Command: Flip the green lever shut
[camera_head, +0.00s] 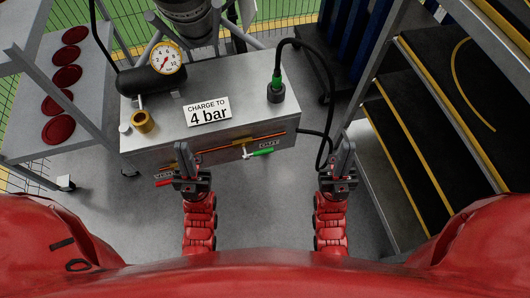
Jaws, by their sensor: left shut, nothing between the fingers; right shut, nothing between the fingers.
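The green lever (262,152) is on the front face of the grey metal box (225,75), right of the middle. It points roughly sideways to the right, below a small label (269,142) too small to read surely. A red lever (164,183) is at the left of the same face, partly hidden by my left gripper. My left gripper (185,150) is shut and empty in front of the box's left half, left of the green lever. My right gripper (345,140) is shut and empty, right of the box and apart from the green lever.
On the box stand a pressure gauge (166,58), a brass fitting (143,122), a "4 bar" sign (207,111) and a black socket with a green-collared cable (276,91). The cable loops down near my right gripper. Dark steps (430,130) rise at right; a shelf with red discs (58,129) stands left.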

